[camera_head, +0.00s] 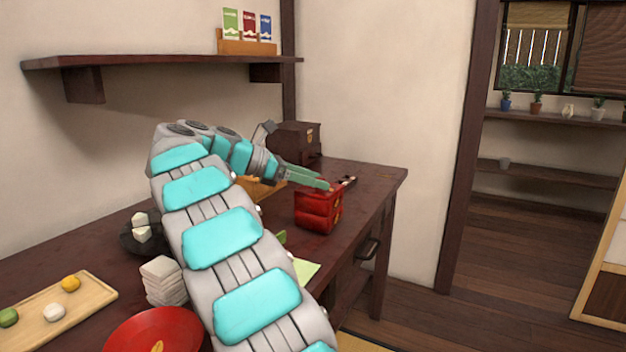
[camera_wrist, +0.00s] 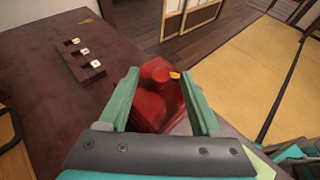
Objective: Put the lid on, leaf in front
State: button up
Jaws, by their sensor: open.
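A red, tiered box (camera_head: 317,216) stands near the right end of the dark table. In the wrist view, the red lid (camera_wrist: 150,108) with a round knob (camera_wrist: 155,75) appears to lie on top of the box; I cannot tell whether it is seated flush. A small gold leaf (camera_wrist: 174,75) shows just right of the knob, and a gold spot also shows near my fingertips in the head view. My gripper (camera_wrist: 160,76) is open, its green fingers on either side of the knob. In the head view, its fingertips (camera_head: 322,184) are at the box top and hide part of it.
A dark strip with three white pieces (camera_wrist: 84,58) lies beyond the box. A red round dish with a gold leaf (camera_head: 130,338), a beige stack (camera_head: 163,282) and a wooden board (camera_head: 92,293) are at the front left.

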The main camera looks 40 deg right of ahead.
jog(key=p+v, duration=0.3)
jog(key=v, duration=0.4)
jog(key=shift+a, duration=0.25)
jog(key=shift+w+r, duration=0.1)
dwell(0.5)
